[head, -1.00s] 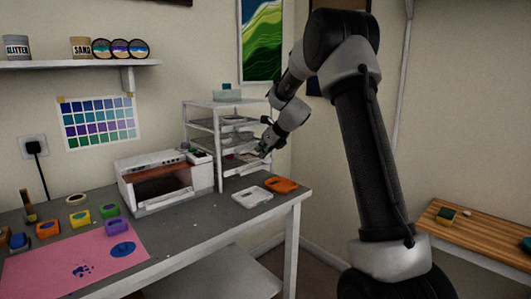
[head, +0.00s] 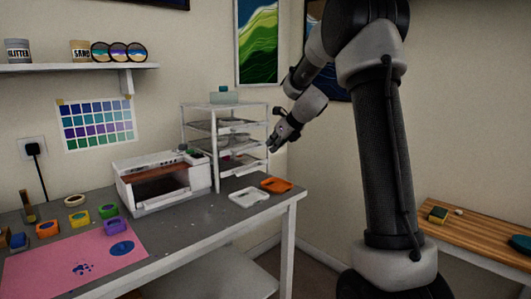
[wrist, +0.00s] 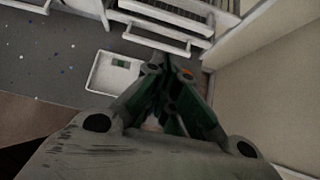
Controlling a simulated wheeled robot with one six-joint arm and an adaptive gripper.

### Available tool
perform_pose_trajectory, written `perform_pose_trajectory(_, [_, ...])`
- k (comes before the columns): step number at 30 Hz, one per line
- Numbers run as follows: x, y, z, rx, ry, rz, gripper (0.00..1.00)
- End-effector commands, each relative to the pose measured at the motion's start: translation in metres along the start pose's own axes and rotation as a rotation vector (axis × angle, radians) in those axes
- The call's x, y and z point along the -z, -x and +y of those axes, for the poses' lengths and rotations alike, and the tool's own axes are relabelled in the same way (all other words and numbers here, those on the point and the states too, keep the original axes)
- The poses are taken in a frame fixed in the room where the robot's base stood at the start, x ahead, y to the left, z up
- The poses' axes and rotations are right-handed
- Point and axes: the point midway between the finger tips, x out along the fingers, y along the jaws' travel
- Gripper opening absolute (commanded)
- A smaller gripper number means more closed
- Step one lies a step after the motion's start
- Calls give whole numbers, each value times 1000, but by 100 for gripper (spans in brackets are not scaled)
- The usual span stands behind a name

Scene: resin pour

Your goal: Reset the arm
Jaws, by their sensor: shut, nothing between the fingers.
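My gripper (head: 273,146) is shut and empty in the head view, held in the air just right of the white shelf rack (head: 217,150) and above the right end of the grey table. The arm rises tall at the right of the head view, with the elbow near the top edge.
A white tray (head: 248,197) and an orange tray (head: 276,185) lie near the table's right end. A white oven-like box (head: 160,183) stands left of the rack. A pink mat (head: 75,262) lies at left. A wooden bench (head: 475,235) is at right.

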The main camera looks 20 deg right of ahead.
Motion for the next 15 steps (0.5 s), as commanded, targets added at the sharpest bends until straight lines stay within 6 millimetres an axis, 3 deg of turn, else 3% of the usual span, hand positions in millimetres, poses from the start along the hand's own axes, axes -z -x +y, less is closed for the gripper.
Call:
perform_pose_trajectory(6, [1, 29, 0, -1, 0, 1, 0])
perform_pose_trajectory(15, [2, 35, 1, -4, 72, 3, 0])
